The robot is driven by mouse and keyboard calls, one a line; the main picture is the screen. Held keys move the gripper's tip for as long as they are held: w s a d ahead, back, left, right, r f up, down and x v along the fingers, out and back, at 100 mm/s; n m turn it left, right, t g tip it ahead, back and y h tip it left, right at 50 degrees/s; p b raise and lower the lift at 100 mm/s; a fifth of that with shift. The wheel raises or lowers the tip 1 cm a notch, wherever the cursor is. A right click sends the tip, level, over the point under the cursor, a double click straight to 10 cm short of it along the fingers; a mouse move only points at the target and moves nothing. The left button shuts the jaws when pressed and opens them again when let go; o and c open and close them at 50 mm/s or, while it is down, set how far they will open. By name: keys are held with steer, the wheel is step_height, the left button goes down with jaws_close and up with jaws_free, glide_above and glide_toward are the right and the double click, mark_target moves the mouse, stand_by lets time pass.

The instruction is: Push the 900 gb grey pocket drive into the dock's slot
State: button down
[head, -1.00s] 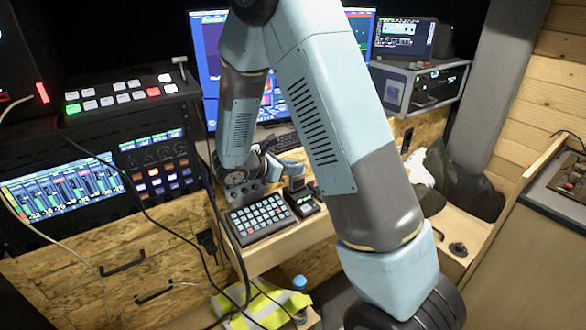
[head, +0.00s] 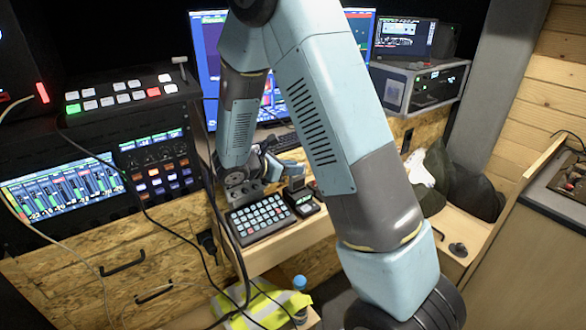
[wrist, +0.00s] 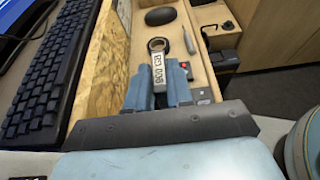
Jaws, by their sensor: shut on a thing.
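In the wrist view the grey pocket drive (wrist: 157,66), with a white label that seems to read 900 GB and a ring at its far end, sits between the two blue fingers of my gripper (wrist: 158,92). The gripper is shut on it. In the head view my gripper (head: 286,168) is above the wooden desk, near the back, partly behind my arm; the drive cannot be made out there. A small black device with a lit display (head: 303,202) stands below the gripper. I cannot tell whether it is the dock, and no slot shows clearly.
A black keypad (head: 258,217) lies left of the small device. A keyboard (wrist: 48,75) is at the left in the wrist view. A dark rounded object (wrist: 160,17) lies beyond the drive, and a small red-marked item (wrist: 184,65) sits to its right. Cables hang in front of the desk.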

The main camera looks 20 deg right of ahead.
mark_target(290, 177)
steer(key=shift+f, duration=1.65)
steer(key=c, duration=0.9)
jaws_free()
steer(key=v, duration=1.3)
steer(key=shift+s+a+r, duration=0.15)
steer(key=shift+a+r, duration=0.05)
steer(key=shift+a, duration=0.1)
steer(key=shift+r, duration=0.1)
steer(key=s+d+r+m+y, duration=0.4)
steer(key=s+r+m, duration=0.2)
steer(key=s+m, duration=0.1)
steer(key=s+d+r+m+t+y, duration=0.1)
steer(key=s+d+r+m+y, duration=0.3)
steer(key=s+r+m, duration=0.3)
steer(key=s+d+r+m+y, duration=0.5)
steer(key=s+d+r+m, duration=0.1)
steer(key=s, duration=0.3)
steer(key=shift+s+r+m, duration=0.35)
steer(key=shift+r+m, duration=0.4)
steer(key=shift+m, duration=0.05)
